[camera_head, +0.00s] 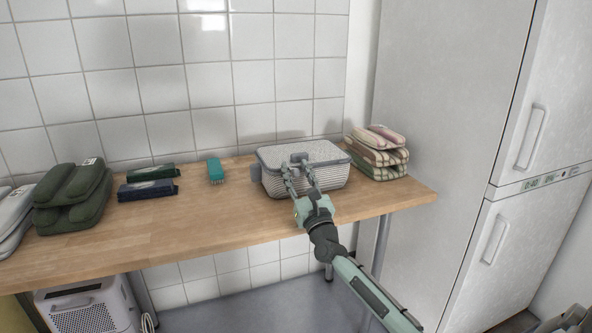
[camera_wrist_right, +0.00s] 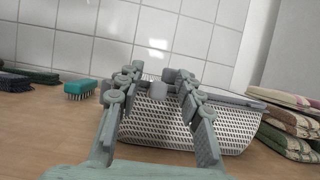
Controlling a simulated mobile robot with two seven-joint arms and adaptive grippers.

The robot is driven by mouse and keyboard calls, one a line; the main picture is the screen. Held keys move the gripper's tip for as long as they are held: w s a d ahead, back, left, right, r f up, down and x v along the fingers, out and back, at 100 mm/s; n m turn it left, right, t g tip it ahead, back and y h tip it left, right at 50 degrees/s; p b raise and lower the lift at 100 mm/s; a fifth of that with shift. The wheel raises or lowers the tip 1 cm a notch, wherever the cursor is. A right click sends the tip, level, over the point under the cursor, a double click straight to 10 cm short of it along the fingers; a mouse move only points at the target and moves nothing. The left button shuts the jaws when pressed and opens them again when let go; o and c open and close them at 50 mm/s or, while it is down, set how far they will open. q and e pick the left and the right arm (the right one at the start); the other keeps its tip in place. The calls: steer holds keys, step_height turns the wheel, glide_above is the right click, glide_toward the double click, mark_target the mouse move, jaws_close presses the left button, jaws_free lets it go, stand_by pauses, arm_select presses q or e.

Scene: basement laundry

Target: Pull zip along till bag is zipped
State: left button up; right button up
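The bag (camera_head: 322,178) is a grey, box-shaped case with a light patterned front and a darker rim, standing on the wooden table. It also shows in the right wrist view (camera_wrist_right: 228,128). A small grey block (camera_wrist_right: 157,91), perhaps the zip pull, shows between my right fingers near the bag's top front edge. My right gripper (camera_head: 292,166) is at the bag's front left part, its fingers spread apart. In the right wrist view the gripper (camera_wrist_right: 155,80) has a clear gap between its fingers, and I see no grip on the block. My left gripper is out of view.
Folded striped cloths (camera_head: 378,152) lie close to the bag's right on the table (camera_head: 200,225). A tiled wall is behind; a tall fridge (camera_head: 470,130) stands right.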

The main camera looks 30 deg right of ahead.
steer(key=shift+w, duration=0.15)
jaws_close()
steer(key=shift+d, duration=0.15)
stand_by(0.4)
